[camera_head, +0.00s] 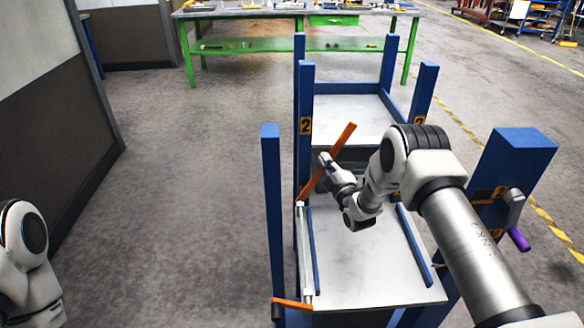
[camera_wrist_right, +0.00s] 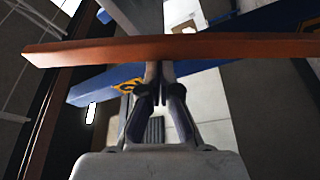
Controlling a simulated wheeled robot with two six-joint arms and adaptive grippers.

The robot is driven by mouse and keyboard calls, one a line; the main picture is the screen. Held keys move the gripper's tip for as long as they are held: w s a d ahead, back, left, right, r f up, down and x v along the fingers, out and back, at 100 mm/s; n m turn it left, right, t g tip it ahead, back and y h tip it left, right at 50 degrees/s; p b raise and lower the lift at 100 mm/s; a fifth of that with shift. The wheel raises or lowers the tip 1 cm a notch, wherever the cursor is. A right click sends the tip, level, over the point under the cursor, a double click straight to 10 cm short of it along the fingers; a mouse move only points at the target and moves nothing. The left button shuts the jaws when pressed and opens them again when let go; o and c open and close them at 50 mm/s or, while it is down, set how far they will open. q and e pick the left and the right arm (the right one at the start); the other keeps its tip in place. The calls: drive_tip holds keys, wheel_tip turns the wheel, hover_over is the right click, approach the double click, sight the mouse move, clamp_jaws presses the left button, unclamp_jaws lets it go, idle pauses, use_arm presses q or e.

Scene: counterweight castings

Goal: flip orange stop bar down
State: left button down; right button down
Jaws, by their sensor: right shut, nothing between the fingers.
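The orange stop bar (camera_head: 343,139) is raised and tilted, running from its low end by the left blue post up to the right. It crosses the right wrist view (camera_wrist_right: 100,53) nearly level. My right gripper (camera_head: 325,162) is shut and empty, with its tips right at the bar's middle. In the right wrist view the fingers (camera_wrist_right: 158,80) meet the bar's lower edge; I cannot tell whether they touch it. A second orange bar (camera_head: 291,303) lies nearly level at the near left corner. My left arm shows at the left edge, its gripper out of view.
Blue posts (camera_head: 271,200) stand around the pale flat table (camera_head: 365,265) with blue side rails. A crank with a purple handle (camera_head: 519,239) sits on the right post. A second pale platform (camera_head: 345,118) lies beyond. A green workbench (camera_head: 290,45) stands behind. The floor at left is clear.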

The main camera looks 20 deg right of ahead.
drive_tip(key=s+d+f+m+t+h+b, duration=0.1)
drive_tip(key=s+d+f+m+h+b, duration=0.1)
drive_tip(key=d+f+m+b, duration=0.6)
drive_tip(key=shift+s+d+f+h+b, duration=0.4)
drive_tip(key=shift+d+f+b, duration=0.55)
drive_tip(key=shift+b, duration=0.7)
drive_tip(key=shift+d+r, duration=0.1)
drive_tip(key=shift+r, duration=0.05)
drive_tip(key=s+a, duration=0.1)
drive_tip(key=s, duration=1.2)
drive_tip(key=shift+a+f, duration=0.2)
drive_tip(key=shift+a, duration=0.05)
drive_tip(key=shift+s, duration=0.1)
